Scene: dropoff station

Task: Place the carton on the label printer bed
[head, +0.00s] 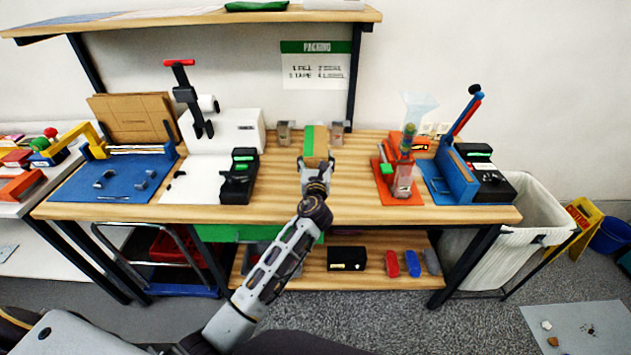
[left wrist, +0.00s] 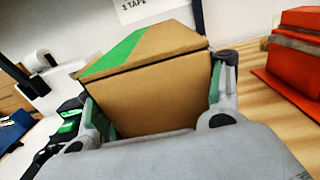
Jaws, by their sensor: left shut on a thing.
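The carton is a brown box with a green stripe on top; in the head view the carton (head: 318,142) is at the middle of the packing table. In the left wrist view the carton (left wrist: 165,95) fills the space between the fingers of my left gripper (left wrist: 155,110), which is shut on it. My left gripper (head: 316,168) reaches in from the front. I cannot tell whether the carton touches the table. A white machine (head: 222,130) with a white bed (head: 195,185) stands left of the carton; I cannot tell if it is the label printer. My right gripper is not in view.
A black device (head: 239,178) with a green screen stands beside the white bed. A blue mat (head: 90,185) lies farther left. An orange-red stand (head: 400,190) and a blue press (head: 450,180) are right of the carton. Bare wood (head: 280,195) lies around my gripper.

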